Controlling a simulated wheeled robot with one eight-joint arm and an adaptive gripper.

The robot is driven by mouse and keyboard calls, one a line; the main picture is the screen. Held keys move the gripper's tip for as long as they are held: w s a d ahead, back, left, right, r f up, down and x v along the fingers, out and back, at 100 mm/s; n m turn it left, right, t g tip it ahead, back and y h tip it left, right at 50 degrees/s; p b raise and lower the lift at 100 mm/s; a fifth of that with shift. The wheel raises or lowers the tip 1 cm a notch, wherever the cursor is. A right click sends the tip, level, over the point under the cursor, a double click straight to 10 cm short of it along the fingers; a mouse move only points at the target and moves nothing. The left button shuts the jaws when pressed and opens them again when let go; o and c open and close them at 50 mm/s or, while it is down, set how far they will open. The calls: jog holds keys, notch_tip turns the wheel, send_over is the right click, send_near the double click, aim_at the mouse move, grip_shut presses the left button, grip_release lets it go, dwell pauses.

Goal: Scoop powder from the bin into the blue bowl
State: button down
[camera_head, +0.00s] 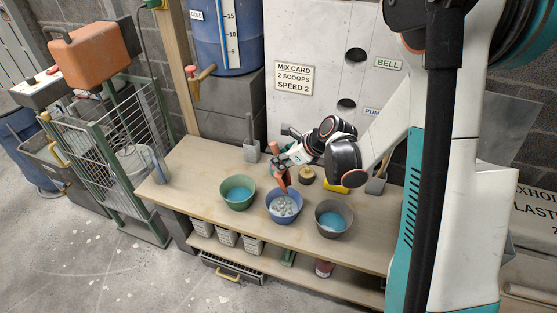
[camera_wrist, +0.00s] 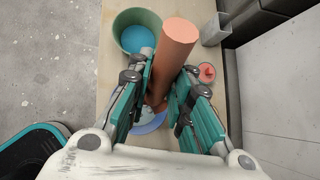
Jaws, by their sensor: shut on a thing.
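My gripper (camera_head: 282,160) is shut on the orange handle of a tool (camera_head: 275,149), held upright and tilted over the blue bowl. The handle fills the middle of the wrist view (camera_wrist: 172,60), between my fingers (camera_wrist: 160,105). Its reddish lower end reaches down at the blue bowl (camera_head: 271,212); whether it touches the contents is unclear. The bowl holds pale grey lumpy material, and its rim shows partly hidden behind my fingers in the wrist view (camera_wrist: 152,126). I cannot tell which container is the powder bin.
A green bowl (camera_head: 237,203) and a dark grey bowl (camera_head: 347,205), both with blue contents, flank the blue bowl on the wooden bench (camera_head: 195,165). A grey scoop-like piece (camera_head: 251,150) stands behind. Small white bins (camera_head: 200,228) sit on the lower shelf. The bench's left end is mostly clear.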

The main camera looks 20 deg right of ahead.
jog(key=shift+s+d+f+t+y+b, duration=0.35)
jog(key=shift+d+f+y+b, duration=0.2)
jog(key=shift+b, duration=0.45)
jog(key=shift+w+a+r+h+p, duration=0.1)
jog(key=shift+a+h+p, duration=0.15)
jog(key=shift+a+p, duration=0.1)
jog(key=shift+w+a+h, duration=0.2)
jog(key=shift+a+h, duration=0.05)
jog(key=shift+h, duration=0.05)
jog(key=w+a+f+n+g+h, duration=0.1)
jog(key=w+a+f+g+h, duration=0.4)
jog(key=a+h, duration=0.5)
jog(key=w+g+b, duration=0.1)
jog(key=w+g, duration=0.1)
jog(key=g, duration=0.1)
jog(key=shift+w+f, duration=0.15)
jog(key=shift+d+g, duration=0.1)
jog(key=shift+g, duration=0.15)
